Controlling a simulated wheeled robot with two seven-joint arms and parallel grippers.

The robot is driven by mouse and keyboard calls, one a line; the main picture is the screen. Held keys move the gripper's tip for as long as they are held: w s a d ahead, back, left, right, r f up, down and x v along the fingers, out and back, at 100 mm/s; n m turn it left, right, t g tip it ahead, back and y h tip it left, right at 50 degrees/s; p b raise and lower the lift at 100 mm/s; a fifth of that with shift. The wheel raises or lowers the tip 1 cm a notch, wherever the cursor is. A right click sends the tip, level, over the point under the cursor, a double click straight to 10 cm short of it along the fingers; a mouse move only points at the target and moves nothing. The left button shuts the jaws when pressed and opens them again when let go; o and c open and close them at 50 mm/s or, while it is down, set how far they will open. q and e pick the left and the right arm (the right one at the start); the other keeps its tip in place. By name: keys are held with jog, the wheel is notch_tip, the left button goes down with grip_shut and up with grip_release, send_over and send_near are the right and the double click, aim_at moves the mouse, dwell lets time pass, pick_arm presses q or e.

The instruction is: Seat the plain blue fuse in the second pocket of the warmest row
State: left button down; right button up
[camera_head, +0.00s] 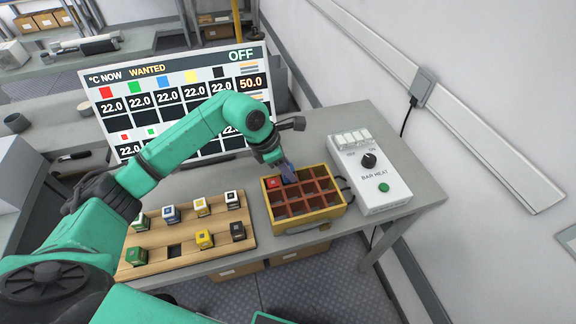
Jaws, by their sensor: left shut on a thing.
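The plain blue fuse (290,175) shows as a small blue patch at my left gripper (286,171), which is shut on it. It is at the back edge of the yellow-rimmed block (308,220) with red-brown pockets, just right of a red fuse (273,183) in the back-left corner pocket. The gripper hides much of the blue fuse, so I cannot tell whether it is in the pocket or just above it. The other pockets in view look empty. A screen (218,72) behind reads OFF, with 22.0 under several colours and 50.0 at right. My right gripper is out of view.
A wooden rack (192,263) at left holds several fuses, among them a plain green one (136,257) and a plain yellow one (205,239); one front-row hole between them is empty. The white BAR HEAT box (372,172) stands close right of the block.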

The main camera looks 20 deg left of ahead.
pick_arm(q)
jog(key=shift+f+b, duration=0.6)
jog(key=shift+c, duration=2.2)
grip_release()
jog(key=shift+a+r, duration=0.15)
jog(key=shift+r, duration=0.25)
jog(key=b+v, duration=0.3)
jog(key=v, duration=1)
jog(key=shift+s+r, duration=0.15)
jog(key=shift+r, duration=0.15)
